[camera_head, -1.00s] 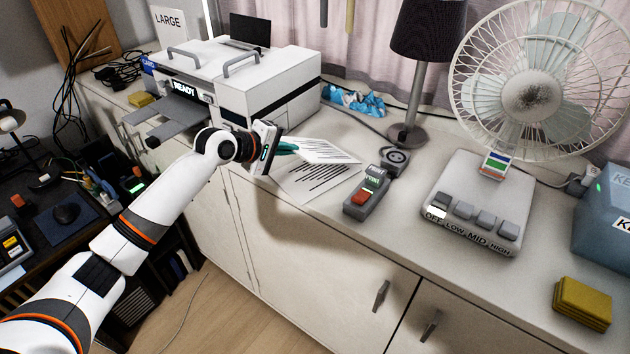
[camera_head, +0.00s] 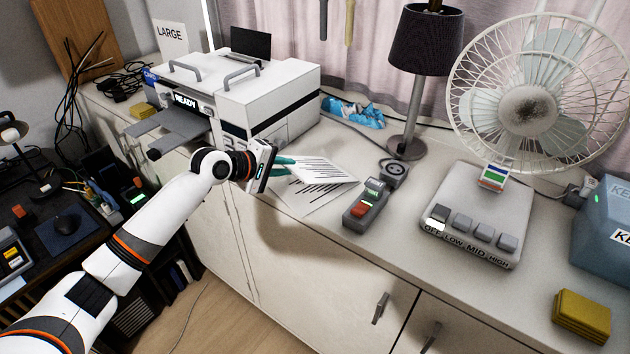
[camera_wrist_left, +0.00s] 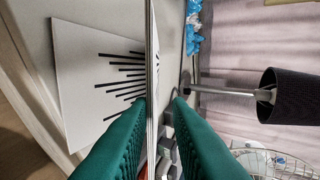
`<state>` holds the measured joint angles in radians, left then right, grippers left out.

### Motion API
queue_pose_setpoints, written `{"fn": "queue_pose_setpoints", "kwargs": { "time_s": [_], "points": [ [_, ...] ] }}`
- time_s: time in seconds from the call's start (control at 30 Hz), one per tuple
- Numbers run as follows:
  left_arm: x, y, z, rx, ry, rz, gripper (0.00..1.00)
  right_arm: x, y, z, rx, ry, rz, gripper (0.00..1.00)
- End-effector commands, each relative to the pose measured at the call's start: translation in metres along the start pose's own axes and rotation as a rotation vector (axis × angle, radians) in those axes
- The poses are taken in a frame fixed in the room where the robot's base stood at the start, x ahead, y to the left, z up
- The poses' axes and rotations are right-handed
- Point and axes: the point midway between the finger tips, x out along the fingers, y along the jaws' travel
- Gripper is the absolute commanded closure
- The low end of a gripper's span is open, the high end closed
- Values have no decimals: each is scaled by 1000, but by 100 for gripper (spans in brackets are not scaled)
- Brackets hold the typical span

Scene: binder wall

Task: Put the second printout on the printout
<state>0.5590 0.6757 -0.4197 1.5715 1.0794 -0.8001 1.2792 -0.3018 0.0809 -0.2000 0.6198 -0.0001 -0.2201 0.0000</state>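The printout (camera_head: 301,204), a white sheet with black lines, lies flat on the counter; the left wrist view shows it on the left (camera_wrist_left: 85,75). The second printout (camera_head: 328,170) is above it, overlapping it in the head view and partly hiding it. In the left wrist view the second printout (camera_wrist_left: 152,60) is a thin edge-on sheet between the green fingers. My left gripper (camera_head: 285,165) has its fingers apart around the sheet. The sheet is close to one finger, and a gap shows on the other side (camera_wrist_left: 161,102). My right gripper is not in view.
A printer (camera_head: 240,90) stands left of the sheets. A grey device with a red button (camera_head: 365,207) is close on their right. Behind are a blue crumpled thing (camera_head: 355,110) and a lamp (camera_head: 428,40). A fan (camera_head: 530,110) stands at right. The counter front is clear.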

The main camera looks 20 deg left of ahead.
Motion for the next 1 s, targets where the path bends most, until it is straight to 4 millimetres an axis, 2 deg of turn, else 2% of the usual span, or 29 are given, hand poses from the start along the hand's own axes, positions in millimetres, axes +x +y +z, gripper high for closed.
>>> {"fn": "queue_pose_setpoints", "kwargs": {
  "time_s": [0.03, 0.43, 0.6, 0.87, 1.0],
  "points": [
    [-10, -5, 0, -1, -1, 2, 82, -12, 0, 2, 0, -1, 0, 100],
    [-56, -3, 0, 0, -1, 3, 82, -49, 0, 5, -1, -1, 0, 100],
    [-64, -1, 0, 0, 0, 0, 82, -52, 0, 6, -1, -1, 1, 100],
    [-64, -1, 0, 0, 0, 0, 82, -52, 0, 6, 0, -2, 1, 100],
    [-77, -16, 0, 0, -1, 0, 82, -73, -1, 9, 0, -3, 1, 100]
  ]
}}
